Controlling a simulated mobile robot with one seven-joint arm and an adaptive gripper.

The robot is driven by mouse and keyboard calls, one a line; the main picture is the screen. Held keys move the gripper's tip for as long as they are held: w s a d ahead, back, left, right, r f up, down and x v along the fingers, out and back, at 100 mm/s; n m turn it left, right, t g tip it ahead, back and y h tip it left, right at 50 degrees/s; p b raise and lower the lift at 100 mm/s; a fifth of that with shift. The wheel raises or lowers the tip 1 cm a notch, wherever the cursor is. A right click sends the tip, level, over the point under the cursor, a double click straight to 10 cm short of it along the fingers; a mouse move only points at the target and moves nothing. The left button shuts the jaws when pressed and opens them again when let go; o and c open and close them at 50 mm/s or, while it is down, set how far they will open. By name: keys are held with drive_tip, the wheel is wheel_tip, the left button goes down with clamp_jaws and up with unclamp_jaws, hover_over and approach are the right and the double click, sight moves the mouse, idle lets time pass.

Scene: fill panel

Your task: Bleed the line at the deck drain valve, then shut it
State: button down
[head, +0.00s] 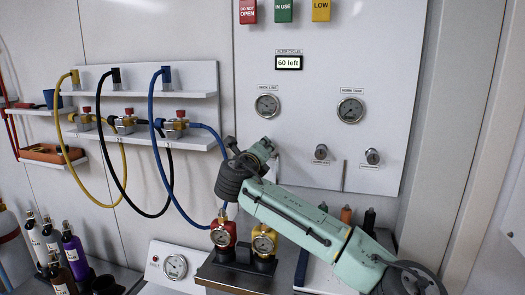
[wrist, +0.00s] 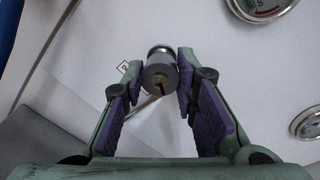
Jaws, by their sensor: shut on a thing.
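My gripper (head: 266,150) is at the lower left of the white wall panel (head: 325,110). In the wrist view its purple-padded fingers (wrist: 160,82) are closed on a grey round knob (wrist: 158,77) with a dark slot in its end face. In the head view my gripper and wrist hide this knob. Two similar knobs show to the right, one left (head: 320,153) and one right (head: 372,156); their labels are too small to read. I cannot tell from the lettering which one is the deck drain valve.
Two gauges (head: 267,106) (head: 350,110) and a "60 left" display (head: 289,62) sit above the knobs. A red-bodied gauge (head: 221,236) and a yellow one (head: 264,243) stand below my arm. Blue, black and yellow hoses hang at left. Bottles (head: 73,248) stand at lower left.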

drive_tip(key=c, duration=1.3)
unclamp_jaws()
drive_tip(key=v, duration=1.2)
drive_tip(key=shift+f, duration=0.1)
